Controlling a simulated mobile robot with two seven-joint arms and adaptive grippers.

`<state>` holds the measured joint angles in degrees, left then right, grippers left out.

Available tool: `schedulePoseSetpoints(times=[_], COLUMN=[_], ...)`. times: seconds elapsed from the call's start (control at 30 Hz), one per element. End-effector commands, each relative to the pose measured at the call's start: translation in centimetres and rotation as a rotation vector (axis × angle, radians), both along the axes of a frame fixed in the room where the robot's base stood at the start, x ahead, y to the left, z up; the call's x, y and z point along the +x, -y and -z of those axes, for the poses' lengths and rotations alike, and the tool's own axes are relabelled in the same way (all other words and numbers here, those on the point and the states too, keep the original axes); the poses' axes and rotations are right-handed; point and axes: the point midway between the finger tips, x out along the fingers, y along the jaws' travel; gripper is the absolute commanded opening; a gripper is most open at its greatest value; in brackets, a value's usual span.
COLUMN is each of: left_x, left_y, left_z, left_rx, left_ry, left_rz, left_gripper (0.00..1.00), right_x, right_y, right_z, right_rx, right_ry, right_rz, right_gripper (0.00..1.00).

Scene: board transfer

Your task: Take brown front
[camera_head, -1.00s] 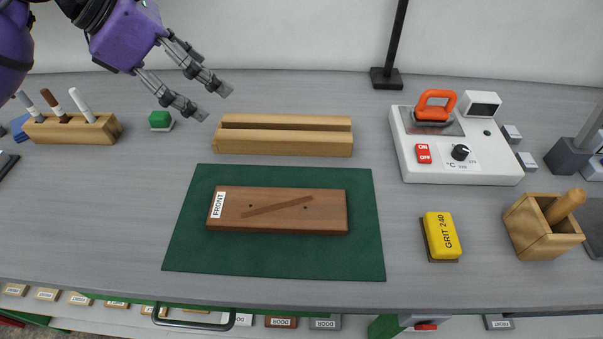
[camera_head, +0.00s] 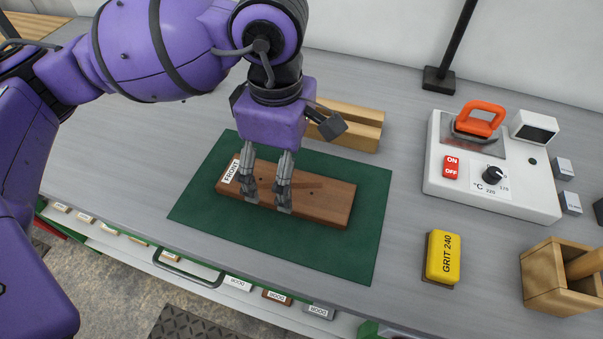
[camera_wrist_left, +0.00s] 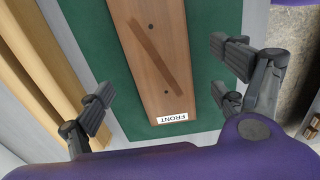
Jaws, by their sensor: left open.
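The brown front (camera_head: 322,203) is a flat brown wooden board with a white FRONT label at its left end, small dark holes and a dark diagonal strip. It lies on the green mat (camera_head: 215,218). My left gripper (camera_head: 266,198) is open and empty above the board's labelled half, its fingers overlapping the board in the head view. In the left wrist view, the brown front (camera_wrist_left: 166,95) runs between the spread fingers of my left gripper (camera_wrist_left: 165,98), with gaps on both sides. My right gripper is out of view.
A light wooden slotted block (camera_head: 360,131) stands behind the mat, partly hidden by my gripper. To the right are a white heating unit (camera_head: 480,200) with an orange handle, a yellow GRIT 240 block (camera_head: 442,257) and a wooden box (camera_head: 545,275). The table's front edge is close to the mat.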

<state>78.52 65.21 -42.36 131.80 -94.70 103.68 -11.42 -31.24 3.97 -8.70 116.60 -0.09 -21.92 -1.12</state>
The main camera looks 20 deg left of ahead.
Motion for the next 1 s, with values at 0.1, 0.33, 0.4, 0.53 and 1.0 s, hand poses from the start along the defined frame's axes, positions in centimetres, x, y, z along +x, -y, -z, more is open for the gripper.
schedulePoseSetpoints(times=[0.1,0.33,0.4,0.53,1.0], left_x=[-0.2,-0.1,-0.1,-0.1,-0.1], left_y=[0.1,0.1,0.1,0.1,0.1], left_z=[2.0,3.9,3.9,3.8,3.8], left_rx=[0.000,-0.002,-0.002,-0.002,-0.002], left_ry=[-0.005,-0.002,-0.001,-0.002,-0.001], left_rz=[-0.001,0.000,0.000,-0.001,-0.001], left_gripper=[0.88,0.88,0.88,0.86,0.32], right_x=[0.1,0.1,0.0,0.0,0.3], right_y=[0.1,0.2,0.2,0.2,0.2], right_z=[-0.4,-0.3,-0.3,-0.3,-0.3], right_rx=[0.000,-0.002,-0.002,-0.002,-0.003], right_ry=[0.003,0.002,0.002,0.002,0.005], right_rz=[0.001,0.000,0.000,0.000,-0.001], right_gripper=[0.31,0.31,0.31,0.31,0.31])
